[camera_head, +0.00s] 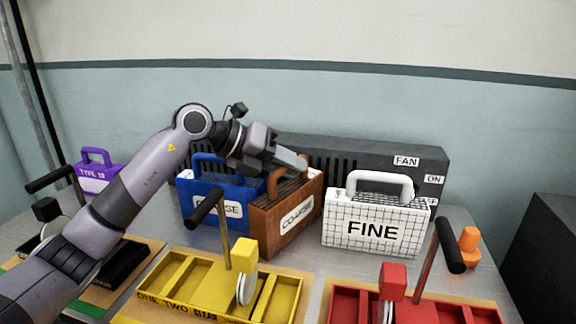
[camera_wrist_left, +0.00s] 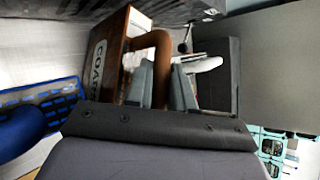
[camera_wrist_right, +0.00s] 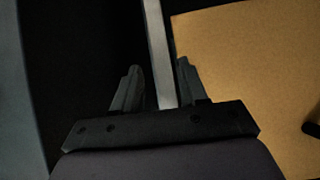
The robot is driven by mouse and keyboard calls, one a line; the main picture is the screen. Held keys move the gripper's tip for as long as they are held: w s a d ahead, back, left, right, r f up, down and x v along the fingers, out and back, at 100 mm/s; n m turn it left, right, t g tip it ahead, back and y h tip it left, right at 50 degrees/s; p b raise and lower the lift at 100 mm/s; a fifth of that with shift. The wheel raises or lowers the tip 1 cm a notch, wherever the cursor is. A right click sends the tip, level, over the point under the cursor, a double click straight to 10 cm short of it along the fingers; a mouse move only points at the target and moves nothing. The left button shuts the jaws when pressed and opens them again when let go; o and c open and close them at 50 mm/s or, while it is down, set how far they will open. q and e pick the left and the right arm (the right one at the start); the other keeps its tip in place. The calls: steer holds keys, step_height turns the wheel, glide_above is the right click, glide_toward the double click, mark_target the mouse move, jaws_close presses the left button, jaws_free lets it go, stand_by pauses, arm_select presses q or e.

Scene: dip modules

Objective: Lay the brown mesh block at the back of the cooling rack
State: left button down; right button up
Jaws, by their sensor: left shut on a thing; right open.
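The brown mesh block (camera_head: 288,217), labelled COARSE, stands between a blue and a white block in the head view, turned at an angle. My left gripper (camera_head: 296,166) is shut on its brown handle. The left wrist view shows the block (camera_wrist_left: 112,58) and the arched handle (camera_wrist_left: 150,40) at the fingers. I cannot tell whether the block's base touches the table. My right gripper (camera_wrist_right: 158,82) is open, with a pale bar passing between its fingers. It is outside the head view. I cannot tell which thing is the cooling rack.
A dark slotted unit (camera_head: 350,160) labelled FAN stands behind the blocks. The blue block (camera_head: 190,205) is close left, the white FINE block (camera_head: 375,228) close right. A purple block (camera_head: 97,178) is far left. Yellow (camera_head: 180,285) and red (camera_head: 450,312) trays with lever handles are in front.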

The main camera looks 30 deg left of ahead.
arm_select(q)
steer(key=c, duration=1)
jaws_free()
steer(key=shift+r, duration=0.15)
steer(key=b+v, duration=0.1)
steer(key=v, duration=1.1)
